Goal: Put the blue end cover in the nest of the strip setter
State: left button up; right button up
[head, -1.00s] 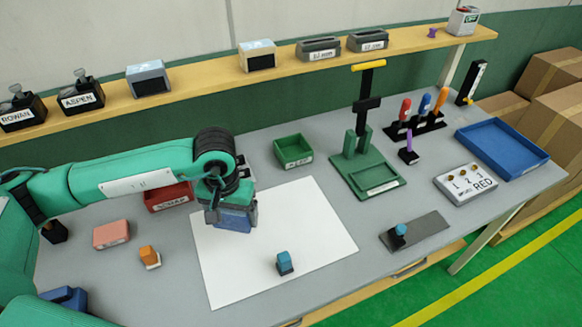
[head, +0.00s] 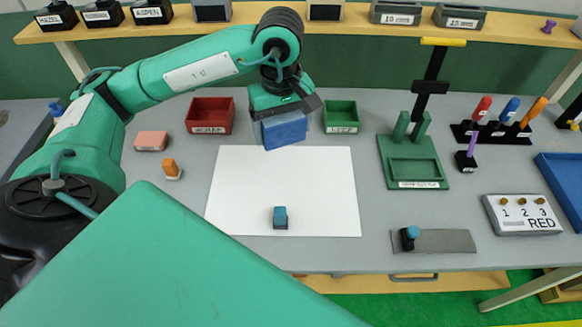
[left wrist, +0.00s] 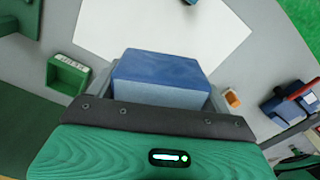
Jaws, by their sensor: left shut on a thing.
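My left gripper (head: 283,115) is shut on a blue block, the blue end cover (head: 285,131). It holds the cover near the far edge of the white sheet (head: 245,190). In the left wrist view the cover (left wrist: 165,72) sits between the two fingers of the gripper (left wrist: 160,92). The strip setter (head: 431,160) stands to the right, with a green base, a black upright and a yellow handle. Its nest (head: 413,169) is a rectangular recess in the base and looks empty. My right gripper is not in view.
A green tray (head: 341,127) stands between the gripper and the strip setter. A red tray (head: 209,128) stands left of the gripper. A small blue-topped block (head: 280,217) is on the sheet. The shelf (head: 330,35) runs behind. Part of my body covers the front left.

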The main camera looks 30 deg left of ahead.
pick_arm(q)
notch_tip(320, 180, down, 7)
jog(key=p, duration=0.3)
send_over(284, 188)
notch_tip(284, 188, down, 7)
jog(key=shift+f, duration=0.2)
notch_tip(284, 188, down, 3)
jog(key=shift+f+p, duration=0.15)
jog(key=shift+p, duration=0.3)
jog(key=shift+f, duration=0.25)
jog(key=shift+f+b, duration=0.2)
jog(key=shift+b, duration=0.1)
jog(key=o, duration=0.9)
jog(key=shift+o, duration=0.8)
jog(key=shift+r, duration=0.1)
